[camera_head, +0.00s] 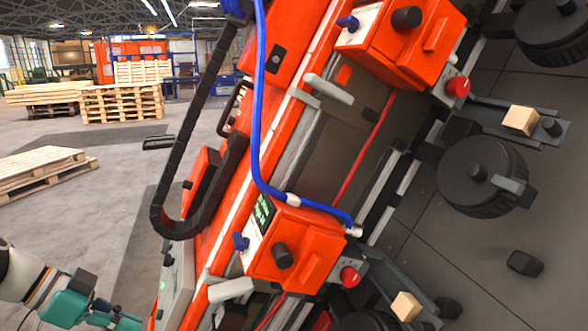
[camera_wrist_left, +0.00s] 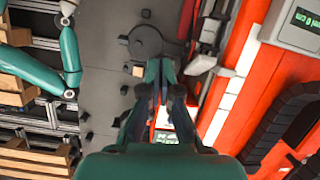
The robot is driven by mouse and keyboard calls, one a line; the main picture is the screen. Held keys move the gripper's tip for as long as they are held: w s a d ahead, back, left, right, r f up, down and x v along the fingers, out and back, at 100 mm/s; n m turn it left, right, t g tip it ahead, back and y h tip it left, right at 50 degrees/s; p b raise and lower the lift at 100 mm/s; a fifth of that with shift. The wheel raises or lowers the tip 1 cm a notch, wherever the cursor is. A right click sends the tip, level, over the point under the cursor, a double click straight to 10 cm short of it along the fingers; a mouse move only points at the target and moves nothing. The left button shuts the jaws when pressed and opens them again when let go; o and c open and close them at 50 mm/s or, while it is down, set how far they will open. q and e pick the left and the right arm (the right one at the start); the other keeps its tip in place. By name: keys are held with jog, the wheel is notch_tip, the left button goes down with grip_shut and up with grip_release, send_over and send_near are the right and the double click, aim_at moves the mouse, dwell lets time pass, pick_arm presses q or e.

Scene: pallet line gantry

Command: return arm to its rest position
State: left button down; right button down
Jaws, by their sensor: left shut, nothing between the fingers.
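My left arm comes in at the lower left corner of the head view. Its teal left gripper (camera_head: 118,318) is at the bottom edge, partly cut off, left of the orange machine (camera_head: 205,255). In the left wrist view my left gripper (camera_wrist_left: 160,68) has its two dark teal fingers close together, with nothing held between them. Beyond the fingers are the machine's orange side (camera_wrist_left: 245,85) and a grey floor. The right gripper does not show in either view.
A black cable chain (camera_head: 185,150) and a blue hose (camera_head: 256,110) hang along the machine. Black round wheels (camera_head: 470,178) and small wooden blocks (camera_head: 520,121) are at the right. Wooden pallets (camera_head: 122,103) stand on the open floor at the back left.

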pick_arm(q)
jog(key=w+d+f+n+g+y, duration=0.1)
jog(key=d+f+n, duration=0.15)
jog(key=f, duration=0.55)
jog(key=w+d+f+n+y, duration=0.1)
jog(key=f+n, duration=0.2)
jog(key=f, duration=0.5)
jog(key=s+d+f+n+g+y, duration=0.15)
jog(key=s+d+f, duration=0.25)
jog(key=f, duration=0.6)
jog(key=s+d+f+n+y, duration=0.1)
jog(key=s+d+f+n, duration=0.3)
jog(key=f, duration=0.6)
jog(key=s+d+f+n, duration=0.2)
jog(key=s+d+f, duration=0.45)
jog(key=s, duration=0.35)
notch_tip(320, 180, up, 14)
jog(key=p, duration=1.4)
jog(key=shift+d+r+n, duration=0.2)
jog(key=shift+n, duration=0.2)
